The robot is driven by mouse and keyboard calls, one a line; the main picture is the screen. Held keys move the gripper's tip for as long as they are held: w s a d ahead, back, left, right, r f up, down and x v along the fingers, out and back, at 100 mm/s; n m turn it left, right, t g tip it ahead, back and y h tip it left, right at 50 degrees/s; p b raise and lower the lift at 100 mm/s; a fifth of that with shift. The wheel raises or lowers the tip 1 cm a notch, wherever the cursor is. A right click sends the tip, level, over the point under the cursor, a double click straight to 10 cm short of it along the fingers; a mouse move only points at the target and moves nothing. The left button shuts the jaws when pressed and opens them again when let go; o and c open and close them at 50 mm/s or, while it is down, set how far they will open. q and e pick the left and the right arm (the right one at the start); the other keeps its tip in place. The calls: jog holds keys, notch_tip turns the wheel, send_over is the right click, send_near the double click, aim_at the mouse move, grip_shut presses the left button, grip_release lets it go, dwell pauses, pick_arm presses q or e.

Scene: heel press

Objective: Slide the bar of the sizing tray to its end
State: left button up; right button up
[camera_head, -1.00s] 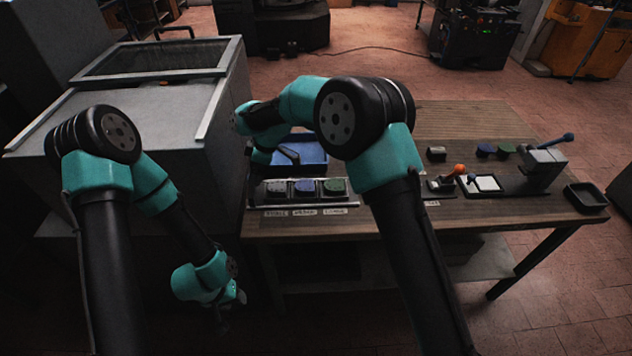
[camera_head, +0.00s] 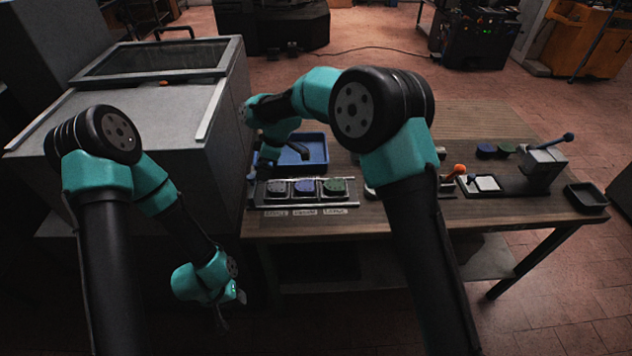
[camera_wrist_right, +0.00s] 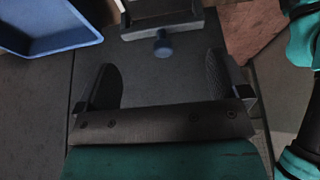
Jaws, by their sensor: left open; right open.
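The sizing tray (camera_head: 349,205) lies along the table's near left edge. Its row of three pads, grey, blue and green, sits above pale labels. In the right wrist view, a metal end of the tray (camera_wrist_right: 163,19) shows at the top, with a blue knob (camera_wrist_right: 163,44) sticking out toward me. The bar cannot be told apart clearly. My right gripper (camera_wrist_right: 162,68) is open and empty, its fingers apart on either side of the line to the knob, not touching it. My left gripper (camera_head: 228,308) hangs open and empty, low in front of the grey cabinet.
A blue bin (camera_head: 316,152) stands behind the sizing tray. A large grey cabinet (camera_head: 190,130) stands close at the table's left. Further right are a press with a blue lever (camera_head: 542,165), an orange knob (camera_head: 459,169) and a black tray (camera_head: 585,197). My right arm hides the table's middle.

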jog(key=shift+r, duration=1.2)
